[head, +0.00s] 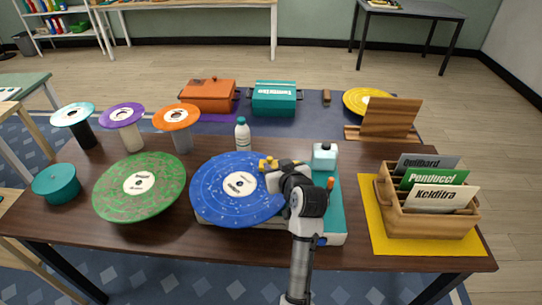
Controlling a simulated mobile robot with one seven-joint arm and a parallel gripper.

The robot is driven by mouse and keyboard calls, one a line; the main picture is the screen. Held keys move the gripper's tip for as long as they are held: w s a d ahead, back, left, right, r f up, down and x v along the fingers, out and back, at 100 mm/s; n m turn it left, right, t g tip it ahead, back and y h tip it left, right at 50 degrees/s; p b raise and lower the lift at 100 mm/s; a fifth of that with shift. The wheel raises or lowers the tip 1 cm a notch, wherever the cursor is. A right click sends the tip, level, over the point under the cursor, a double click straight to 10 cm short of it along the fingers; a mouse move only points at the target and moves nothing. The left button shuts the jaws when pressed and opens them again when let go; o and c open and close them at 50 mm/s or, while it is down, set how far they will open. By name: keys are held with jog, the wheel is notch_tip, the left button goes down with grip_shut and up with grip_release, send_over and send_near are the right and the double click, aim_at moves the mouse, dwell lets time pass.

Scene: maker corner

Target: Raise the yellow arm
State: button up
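A turntable with a teal deck (331,217) stands at the front middle of the table, with a large blue disc (222,187) on it. A small yellow piece (267,163), which looks like part of the yellow arm, shows over the disc's right edge. My arm hides most of what lies between it and the deck's right side. My gripper (271,182) is low over the disc's right edge, close to the yellow piece. Whether they touch, and whether the fingers are open, is hidden.
A green disc (140,188) is left of the turntable. A white-and-teal block (324,157) and an orange piece (330,183) are at the deck's right side. A bottle (242,135) stands behind. A wooden card box (428,220) is on a yellow mat (377,233) at right.

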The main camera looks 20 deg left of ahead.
aim_at(270, 158)
jog(key=p+x, duration=0.1)
jog(key=x, duration=0.5)
jog(key=shift+s, duration=0.1)
grip_shut()
